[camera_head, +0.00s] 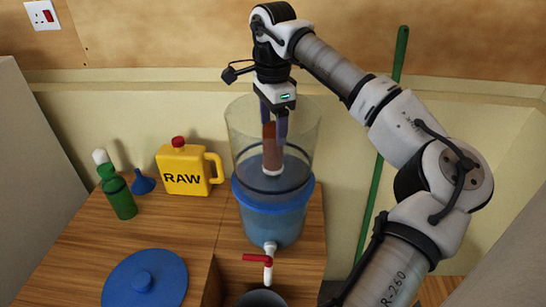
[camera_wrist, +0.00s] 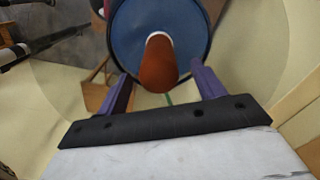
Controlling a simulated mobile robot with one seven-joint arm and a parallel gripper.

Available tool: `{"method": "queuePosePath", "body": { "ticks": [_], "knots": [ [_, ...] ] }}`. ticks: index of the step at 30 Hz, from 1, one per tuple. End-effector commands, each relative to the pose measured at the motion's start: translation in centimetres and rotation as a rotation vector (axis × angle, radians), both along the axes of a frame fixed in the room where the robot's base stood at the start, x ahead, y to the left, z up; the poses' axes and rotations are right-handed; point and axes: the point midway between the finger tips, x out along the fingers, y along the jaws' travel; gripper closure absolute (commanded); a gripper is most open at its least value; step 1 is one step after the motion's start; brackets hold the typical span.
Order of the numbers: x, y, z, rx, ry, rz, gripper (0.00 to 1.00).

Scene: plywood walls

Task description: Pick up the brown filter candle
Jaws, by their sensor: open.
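The brown filter candle (camera_head: 271,150) stands upright inside the clear upper chamber (camera_head: 240,135) of the water filter, on a blue base. In the wrist view the candle (camera_wrist: 158,65) appears between the two fingers, with its pale end against the blue disc (camera_wrist: 130,35). My gripper (camera_head: 274,135) points down into the chamber from above, its purple fingers on either side of the candle's upper part. In the wrist view my gripper (camera_wrist: 160,88) is open, and a gap shows between each finger and the candle.
The chamber's clear wall surrounds my fingers. A blue lower tank (camera_head: 272,222) with a red-handled tap (camera_head: 258,259) stands below. A yellow RAW jug (camera_head: 184,172), blue funnel (camera_head: 142,183), green bottle (camera_head: 120,195) and blue lid (camera_head: 145,282) are to the left. A green pole (camera_head: 377,170) leans behind my arm.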

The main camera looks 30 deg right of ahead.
Motion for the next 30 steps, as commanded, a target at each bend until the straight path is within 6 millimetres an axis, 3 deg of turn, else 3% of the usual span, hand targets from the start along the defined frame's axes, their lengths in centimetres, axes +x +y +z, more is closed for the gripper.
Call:
{"method": "queuePosePath", "body": {
  "ticks": [13,22,30],
  "knots": [
    [-0.2,-0.1,-4.8,0.001,0.0,0.0,0.32],
    [-0.2,-0.1,-5.1,0.001,0.0,0.0,0.32],
    [-0.2,-0.1,-5.1,0.001,0.0,0.0,0.64]
  ]
}}
